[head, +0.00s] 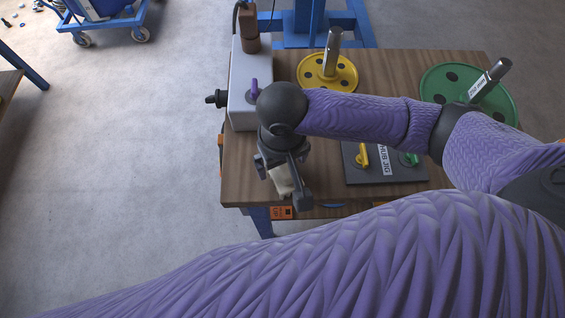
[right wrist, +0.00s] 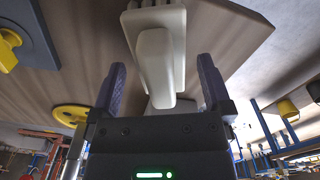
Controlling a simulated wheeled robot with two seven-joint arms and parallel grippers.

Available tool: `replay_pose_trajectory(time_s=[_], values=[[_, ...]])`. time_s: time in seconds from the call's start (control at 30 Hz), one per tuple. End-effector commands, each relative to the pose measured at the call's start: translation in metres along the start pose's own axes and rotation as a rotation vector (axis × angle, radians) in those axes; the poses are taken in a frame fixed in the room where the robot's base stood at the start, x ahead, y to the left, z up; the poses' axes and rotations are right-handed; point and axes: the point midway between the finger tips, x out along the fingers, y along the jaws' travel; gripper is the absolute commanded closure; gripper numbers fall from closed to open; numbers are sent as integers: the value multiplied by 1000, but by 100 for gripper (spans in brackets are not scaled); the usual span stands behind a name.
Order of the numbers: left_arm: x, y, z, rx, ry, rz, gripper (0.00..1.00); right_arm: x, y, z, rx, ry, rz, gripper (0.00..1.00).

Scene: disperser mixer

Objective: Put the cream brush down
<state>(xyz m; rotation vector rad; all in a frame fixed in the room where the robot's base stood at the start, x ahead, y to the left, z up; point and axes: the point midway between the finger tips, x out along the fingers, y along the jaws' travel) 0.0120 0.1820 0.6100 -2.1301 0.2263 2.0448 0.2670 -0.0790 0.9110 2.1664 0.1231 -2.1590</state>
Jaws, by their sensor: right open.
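The cream brush (right wrist: 155,60) shows large in the right wrist view, its blocky handle between the two fingers of my right gripper (right wrist: 158,78). The fingers stand apart, with a gap on each side of the handle. In the head view my right gripper (head: 282,184) is over the front left corner of the wooden table (head: 239,178), and a small part of the brush (head: 283,181) shows between its fingers. The brush appears to be at the table top; the gripper hides much of it. My left gripper is not in view.
A grey box (head: 240,110) with a purple lever stands behind the gripper. To the right are a dark hub jig plate (head: 385,175) with yellow and green pieces, a yellow wheel (head: 315,75) and a green wheel (head: 440,80). Open floor lies to the left.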

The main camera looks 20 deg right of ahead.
Motion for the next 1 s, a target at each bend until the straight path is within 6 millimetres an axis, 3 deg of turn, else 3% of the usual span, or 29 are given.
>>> replay_pose_trajectory(time_s=[0.03,0.1,0.3,0.83,1.0], values=[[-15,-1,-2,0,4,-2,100,-24,0,-1,-1,5,-1,0],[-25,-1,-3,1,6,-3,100,-44,0,-1,0,5,-2,0],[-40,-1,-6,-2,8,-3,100,-82,0,-1,0,3,-1,0],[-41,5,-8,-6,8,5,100,-88,0,0,1,0,0,0],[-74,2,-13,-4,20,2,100,-122,0,-1,1,8,1,0]])
